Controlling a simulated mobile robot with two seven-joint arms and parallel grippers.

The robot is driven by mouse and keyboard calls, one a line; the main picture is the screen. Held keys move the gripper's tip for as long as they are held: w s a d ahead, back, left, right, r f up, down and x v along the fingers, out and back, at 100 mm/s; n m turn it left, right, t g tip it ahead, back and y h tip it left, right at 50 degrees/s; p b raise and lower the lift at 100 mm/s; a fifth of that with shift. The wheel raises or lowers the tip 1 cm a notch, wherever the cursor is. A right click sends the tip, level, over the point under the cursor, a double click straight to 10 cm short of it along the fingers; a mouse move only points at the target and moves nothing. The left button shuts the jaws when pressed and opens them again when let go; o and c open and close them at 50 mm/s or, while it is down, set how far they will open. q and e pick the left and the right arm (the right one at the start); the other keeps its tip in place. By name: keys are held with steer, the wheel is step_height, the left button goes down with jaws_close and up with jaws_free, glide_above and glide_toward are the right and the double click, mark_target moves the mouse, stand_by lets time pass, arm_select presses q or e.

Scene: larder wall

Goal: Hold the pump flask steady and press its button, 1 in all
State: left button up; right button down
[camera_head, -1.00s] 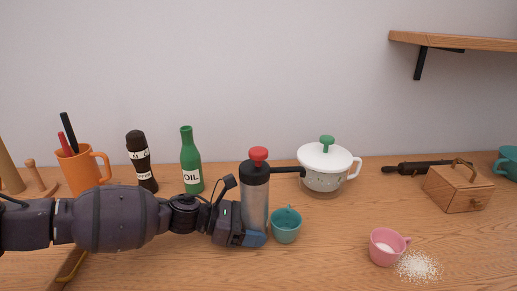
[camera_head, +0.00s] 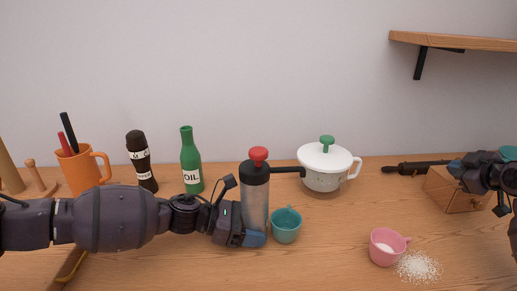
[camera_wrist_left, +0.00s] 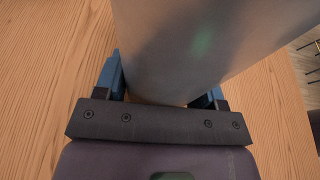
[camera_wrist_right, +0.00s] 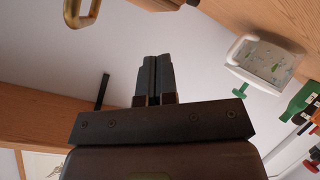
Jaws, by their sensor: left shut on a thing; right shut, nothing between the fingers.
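The pump flask (camera_head: 254,200) stands upright on the counter, with a grey body, a dark top, a red button (camera_head: 258,154) and a dark spout pointing right. My left gripper (camera_head: 254,238) is shut on its lower body; the grey body also fills the space between the fingers in the left wrist view (camera_wrist_left: 190,50). A teal cup (camera_head: 286,225) stands just right of the flask, below the spout's side. My right gripper (camera_wrist_right: 153,80) is shut and empty. In the head view my right arm is at the far right edge, away from the flask.
A white lidded pot (camera_head: 323,168) stands behind the spout. A pink cup (camera_head: 383,250) sits beside spilled white grains (camera_head: 418,266). A wooden box (camera_head: 450,192) is partly behind my right arm. A green oil bottle (camera_head: 190,160) and pepper mill (camera_head: 140,160) stand left. A shelf (camera_head: 460,40) hangs upper right.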

steer(key=w+a+r+n+y, duration=0.2)
steer(key=w+a+r+n, duration=0.1)
steer(key=a, duration=0.5)
steer(key=w+a+r+n+y, duration=0.2)
steer(key=a+r+n, duration=0.15)
steer(key=a, duration=0.35)
step_height(320, 180, up, 16)
steer(key=n+g+y, duration=0.1)
steer(key=n+g, duration=0.4)
steer(key=n, duration=1.5)
glide_above(261, 149)
steer(key=shift+r, duration=0.15)
steer(key=shift+f, duration=4.4)
steer(key=shift+f, duration=0.2)
steer(key=shift+f, duration=0.2)
